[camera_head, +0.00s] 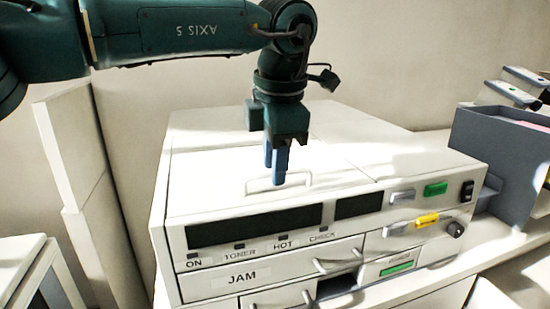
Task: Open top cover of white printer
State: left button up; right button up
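The white printer (215,205) stands in the middle of the head view, its front panel facing me. Its top cover (205,170) lies flat and closed, with a thin white bar handle (262,189) near the front edge. My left gripper (276,170) points down from above, its blue fingers at the handle. The two fingers are close together with a narrow gap at most; whether they touch or clasp the handle is not clear. My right gripper is out of view.
The front panel has dark displays (255,225), a green button (435,189), a yellow button (427,220) and a black switch (467,191). Drawers with handles sit below. A grey box (500,150) stands close at the right. White panels (75,150) stand at the left.

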pick_arm(q)
jog(key=shift+c, duration=0.5)
grip_shut()
jog(key=shift+r, duration=0.1)
